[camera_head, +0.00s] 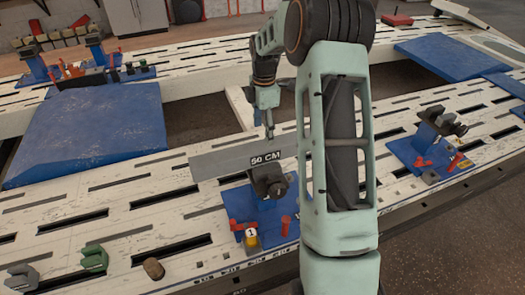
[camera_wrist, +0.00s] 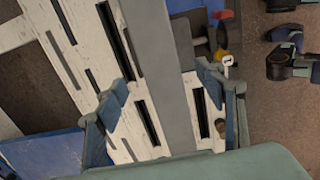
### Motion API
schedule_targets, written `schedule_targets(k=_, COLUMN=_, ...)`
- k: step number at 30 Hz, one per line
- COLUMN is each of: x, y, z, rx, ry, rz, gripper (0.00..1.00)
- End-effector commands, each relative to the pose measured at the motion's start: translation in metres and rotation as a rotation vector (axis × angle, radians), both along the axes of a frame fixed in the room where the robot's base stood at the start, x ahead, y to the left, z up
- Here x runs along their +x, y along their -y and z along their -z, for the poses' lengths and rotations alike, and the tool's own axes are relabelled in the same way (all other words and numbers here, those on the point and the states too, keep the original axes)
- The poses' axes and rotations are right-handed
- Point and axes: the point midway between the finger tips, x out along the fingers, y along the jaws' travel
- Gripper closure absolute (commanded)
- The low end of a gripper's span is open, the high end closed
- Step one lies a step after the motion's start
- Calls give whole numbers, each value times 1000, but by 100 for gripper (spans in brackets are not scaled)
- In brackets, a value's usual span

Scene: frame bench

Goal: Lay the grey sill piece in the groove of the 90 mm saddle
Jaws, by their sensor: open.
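The grey sill piece (camera_head: 222,163) is a long flat bar with a "50 CM" label. It stands on edge at the near saddle (camera_head: 267,186), a dark holder on a blue base with a tag "1". I cannot tell whether it sits down in the groove, nor whether this saddle is the 90 mm one. My gripper (camera_head: 268,130) is above the bar, its lower part near the bar's top edge. In the wrist view the bar (camera_wrist: 161,50) runs between the two open, spread fingers of my gripper (camera_wrist: 165,90), apart from both. The saddle's dark part (camera_wrist: 200,46) shows right of it.
Another saddle (camera_head: 440,128) on a blue base stands at the right, and more stand at the back left. Green (camera_head: 94,259) and grey (camera_head: 21,277) blocks and a brown cylinder (camera_head: 153,268) lie at the front left.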

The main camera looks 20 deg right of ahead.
Motion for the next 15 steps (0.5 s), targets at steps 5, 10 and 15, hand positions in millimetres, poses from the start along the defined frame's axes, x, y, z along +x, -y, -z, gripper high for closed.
schedule_targets(k=5, x=1, y=0, z=32, rx=0, ry=-1, rz=2, gripper=36)
schedule_targets(k=10, x=2, y=-1, z=46, rx=-1, ry=3, rz=2, gripper=36)
schedule_targets(k=15, x=2, y=-1, z=66, rx=0, ry=0, rz=3, gripper=36)
